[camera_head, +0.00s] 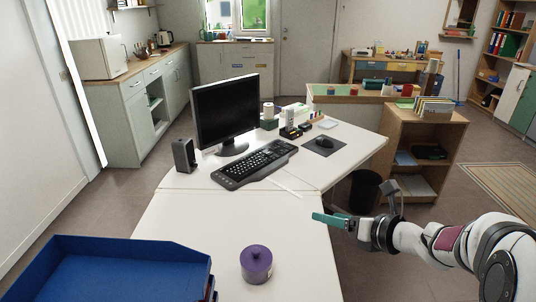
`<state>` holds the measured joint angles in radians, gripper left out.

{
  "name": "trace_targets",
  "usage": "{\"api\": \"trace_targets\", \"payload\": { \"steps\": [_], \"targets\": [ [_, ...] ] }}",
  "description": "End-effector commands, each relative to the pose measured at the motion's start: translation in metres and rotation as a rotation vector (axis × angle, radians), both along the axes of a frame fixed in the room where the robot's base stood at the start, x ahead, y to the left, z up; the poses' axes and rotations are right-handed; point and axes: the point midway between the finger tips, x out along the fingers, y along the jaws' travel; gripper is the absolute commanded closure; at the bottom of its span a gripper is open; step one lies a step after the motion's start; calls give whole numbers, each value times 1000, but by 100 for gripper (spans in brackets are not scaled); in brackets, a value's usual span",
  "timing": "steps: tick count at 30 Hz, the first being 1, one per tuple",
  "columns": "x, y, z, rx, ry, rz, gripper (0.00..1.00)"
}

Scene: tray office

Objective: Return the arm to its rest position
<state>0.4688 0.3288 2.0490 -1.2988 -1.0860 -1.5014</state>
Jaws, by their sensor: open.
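My gripper (332,219) is at the lower right, over the right edge of the white desk (200,235). Its teal fingers point left and hold nothing that I can see. The gap between the fingers is hard to make out from this side. My white arm reaches in from the right edge of the view. A purple round lidded pot (256,265) stands upright on the desk, to the left of and nearer than my gripper, apart from it.
A blue tray (190,257) fills the lower left. A monitor (225,108), keyboard (254,164), small speaker (184,155) and mouse (324,142) stand farther back. A wooden shelf unit (424,128) and black bin (364,190) are beyond my arm. The desk's middle is clear.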

Motion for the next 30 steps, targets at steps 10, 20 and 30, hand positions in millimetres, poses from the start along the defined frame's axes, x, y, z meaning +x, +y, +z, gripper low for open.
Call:
{"api": "trace_targets", "payload": {
  "steps": [10,20,30],
  "targets": [
    [-158,-57,-3,1452,554,-2033,33],
    [-331,64,-35,-1277,-596,2119,33],
    [-338,69,-34,-1236,-581,2094,33]
  ]
}}
